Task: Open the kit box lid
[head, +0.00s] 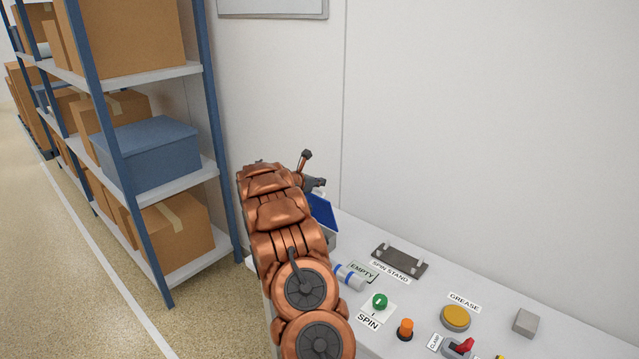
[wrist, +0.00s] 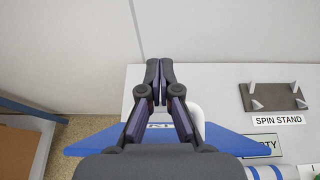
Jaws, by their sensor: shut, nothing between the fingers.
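The kit box shows in the head view as a blue lid (head: 322,211) above a grey body (head: 332,240), at the left end of the bench and partly hidden by my arm. The lid looks tilted up from the body, but its exact angle is unclear.
A wall stands behind; a shelf rack (head: 215,130) stands left.

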